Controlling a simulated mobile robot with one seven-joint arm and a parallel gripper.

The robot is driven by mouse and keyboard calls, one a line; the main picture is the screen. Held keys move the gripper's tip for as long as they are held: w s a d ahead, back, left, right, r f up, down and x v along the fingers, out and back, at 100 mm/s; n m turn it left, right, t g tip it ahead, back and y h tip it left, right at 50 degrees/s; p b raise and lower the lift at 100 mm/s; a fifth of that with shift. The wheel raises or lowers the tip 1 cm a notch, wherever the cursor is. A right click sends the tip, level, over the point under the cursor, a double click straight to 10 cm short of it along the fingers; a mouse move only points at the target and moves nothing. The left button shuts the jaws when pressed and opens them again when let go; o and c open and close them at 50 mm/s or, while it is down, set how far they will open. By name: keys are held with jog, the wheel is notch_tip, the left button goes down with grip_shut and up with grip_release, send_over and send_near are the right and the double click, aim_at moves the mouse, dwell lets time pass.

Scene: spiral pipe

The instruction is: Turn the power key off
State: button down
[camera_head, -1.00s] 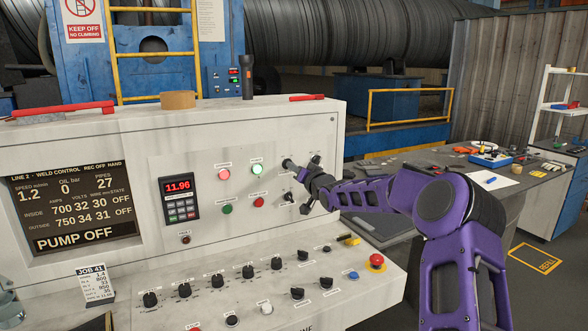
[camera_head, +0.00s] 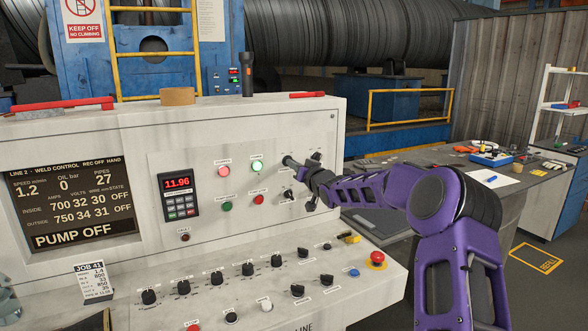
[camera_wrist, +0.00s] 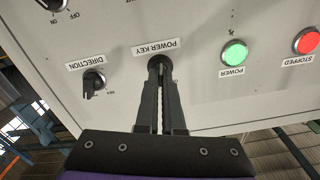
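In the wrist view, which shows the panel upside down, the power key (camera_wrist: 159,59) is a black round switch beside its POWER KEY label. The fingertips of my gripper (camera_wrist: 160,70) are at it, close together with a narrow gap between the fingers, and appear shut on it. The tips cover most of the key, so its angle is hidden. In the head view my gripper (camera_head: 289,161) reaches the upper right of the panel from the right. The green POWER lamp (camera_wrist: 234,53) is lit, as is the red STOPPED lamp (camera_wrist: 306,41).
Below are a sloped desk with several black knobs (camera_head: 248,269) and a red emergency button (camera_head: 377,259). The display (camera_head: 73,208) reads PUMP OFF.

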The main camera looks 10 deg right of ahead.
jog(key=shift+a+n+b, duration=0.1)
jog(key=shift+n+b, duration=2.05)
jog(key=shift+n, duration=2.45)
jog(key=c, duration=1)
grip_release()
jog(key=shift+c, duration=0.2)
jog(key=shift+s, duration=0.1)
jog(key=v, duration=1.7)
jog(key=shift+s+r, duration=0.1)
